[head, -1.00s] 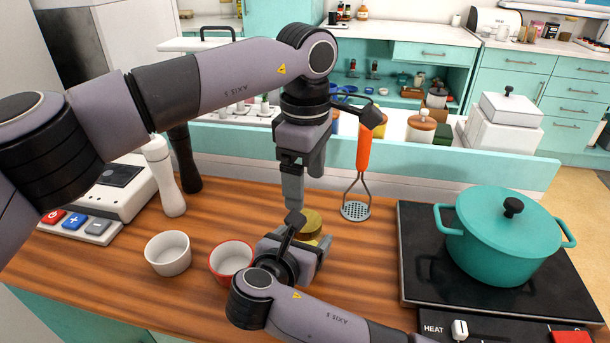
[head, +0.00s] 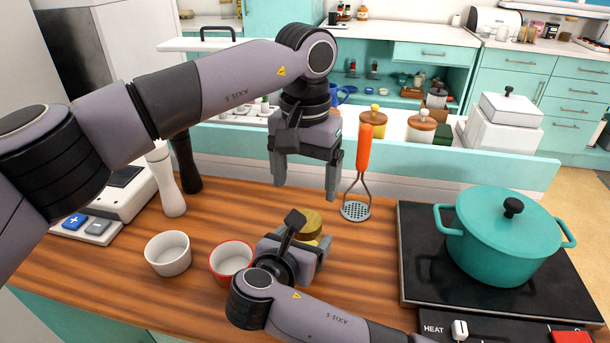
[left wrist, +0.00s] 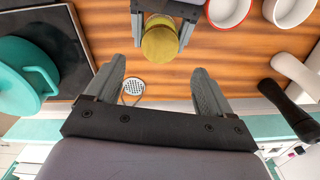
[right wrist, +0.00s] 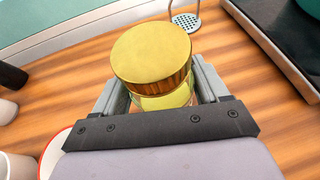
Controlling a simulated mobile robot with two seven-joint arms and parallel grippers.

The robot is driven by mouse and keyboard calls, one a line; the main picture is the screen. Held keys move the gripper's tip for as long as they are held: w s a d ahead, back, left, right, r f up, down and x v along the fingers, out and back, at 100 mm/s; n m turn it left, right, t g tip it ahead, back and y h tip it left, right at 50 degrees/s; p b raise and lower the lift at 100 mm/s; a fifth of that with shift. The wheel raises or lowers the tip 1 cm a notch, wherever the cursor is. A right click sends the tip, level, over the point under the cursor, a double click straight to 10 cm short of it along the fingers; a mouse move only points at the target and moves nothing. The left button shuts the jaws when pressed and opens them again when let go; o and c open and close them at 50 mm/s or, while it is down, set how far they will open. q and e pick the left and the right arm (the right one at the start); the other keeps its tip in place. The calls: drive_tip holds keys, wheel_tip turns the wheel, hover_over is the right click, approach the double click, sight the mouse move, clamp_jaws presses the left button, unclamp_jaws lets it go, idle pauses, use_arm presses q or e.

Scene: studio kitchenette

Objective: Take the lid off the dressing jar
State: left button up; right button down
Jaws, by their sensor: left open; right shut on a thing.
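The dressing jar (right wrist: 166,100) stands on the wooden counter with its round gold lid (right wrist: 150,52) on top. In the head view the lid (head: 311,221) shows just beyond my right gripper (head: 296,250). My right gripper is shut around the jar's body, below the lid, as the right wrist view shows. My left gripper (head: 306,180) is open and empty, above and beyond the jar. In the left wrist view the lid (left wrist: 160,42) lies ahead of the open left fingers (left wrist: 160,85), apart from them.
A white bowl (head: 168,253) and a red-rimmed bowl (head: 231,260) stand left of the jar. An orange-handled masher (head: 364,150) stands behind it. A teal pot (head: 505,240) sits on the black hob (head: 420,270) at right. Two mills, one white (head: 165,180), one dark (head: 186,160), stand at left.

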use_arm(q)
drive_tip(key=shift+f+m, duration=0.1)
drive_tip(key=shift+m, duration=0.8)
drive_tip(key=shift+f, duration=3.95)
